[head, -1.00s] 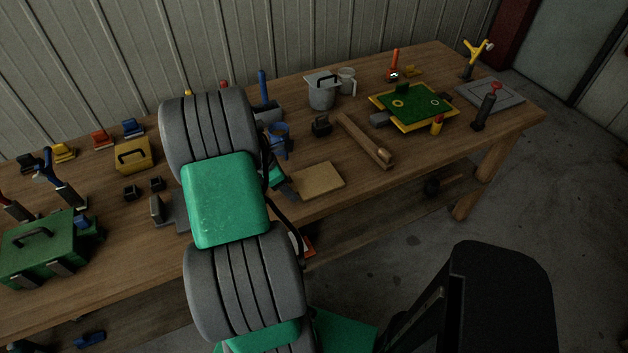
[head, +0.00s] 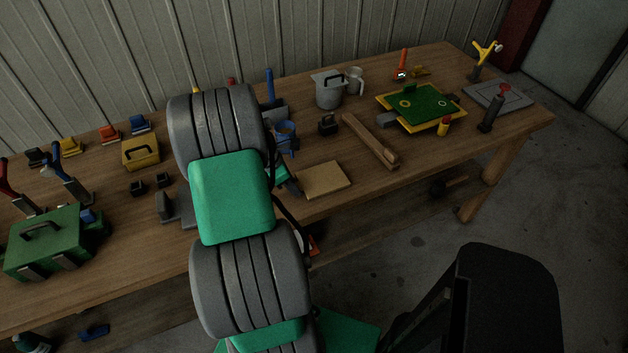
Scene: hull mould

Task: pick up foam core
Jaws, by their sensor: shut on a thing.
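The foam core appears to be the flat tan square board (head: 324,179) lying near the front edge of the wooden workbench (head: 355,194). My arm covers the middle of the view. Part of my gripper (head: 291,184), dark with a green patch, shows just right of the arm at the board's left edge. It is shut at that edge. The fingertips are small and dark, and their exact contact with the board is hard to make out. The board looks flat on the bench, with no clear gap below it.
A wooden mallet (head: 370,142) lies right of the board. A dark block (head: 328,124), blue cup (head: 287,137) and grey pot (head: 329,90) stand behind. A green-and-yellow board (head: 420,106) is farther right. A green toolbox (head: 45,243) stands at left.

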